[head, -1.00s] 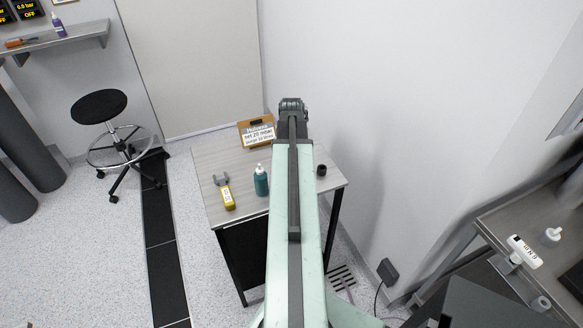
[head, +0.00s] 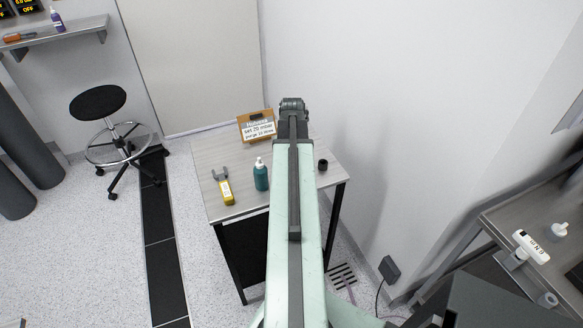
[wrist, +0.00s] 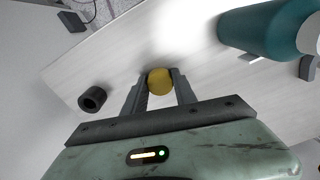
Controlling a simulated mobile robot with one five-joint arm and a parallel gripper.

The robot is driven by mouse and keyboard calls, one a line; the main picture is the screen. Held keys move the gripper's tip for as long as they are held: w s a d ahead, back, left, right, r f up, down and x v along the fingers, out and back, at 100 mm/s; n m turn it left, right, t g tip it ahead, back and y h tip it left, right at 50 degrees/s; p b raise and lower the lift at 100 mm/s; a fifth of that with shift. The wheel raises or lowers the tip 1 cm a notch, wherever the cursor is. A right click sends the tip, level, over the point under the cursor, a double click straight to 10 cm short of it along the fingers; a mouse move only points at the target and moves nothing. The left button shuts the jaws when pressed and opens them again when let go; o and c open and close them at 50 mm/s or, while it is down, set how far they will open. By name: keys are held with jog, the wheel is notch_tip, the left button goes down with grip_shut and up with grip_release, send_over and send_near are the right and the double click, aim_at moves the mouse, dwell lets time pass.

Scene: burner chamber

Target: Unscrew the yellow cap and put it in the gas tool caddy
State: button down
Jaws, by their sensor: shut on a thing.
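The yellow cap (wrist: 159,82) shows in the wrist view as a round yellow piece between the two fingers. My gripper (wrist: 160,74) is shut on it, above the light wood-grained table top. Whether the cap is clear of the surface below cannot be told. In the head view my arm covers the middle of the table and hides the cap and the fingers.
A stool (head: 98,103) stands left. A grey bench (head: 500,222) is at right.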

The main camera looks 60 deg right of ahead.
jog(key=shift+s+a+f+b, duration=0.45)
jog(key=shift+a+f+b, duration=0.05)
jog(key=shift+b, duration=0.35)
jog(key=c, duration=0.9)
grip_release()
jog(key=r+p, duration=0.9)
jog(key=p, duration=0.1)
jog(key=shift+w+d, duration=0.25)
notch_tip(320, 180, up, 6)
jog(key=p, duration=0.5)
jog(key=shift+f+p, duration=0.1)
jog(key=shift+p, duration=0.2)
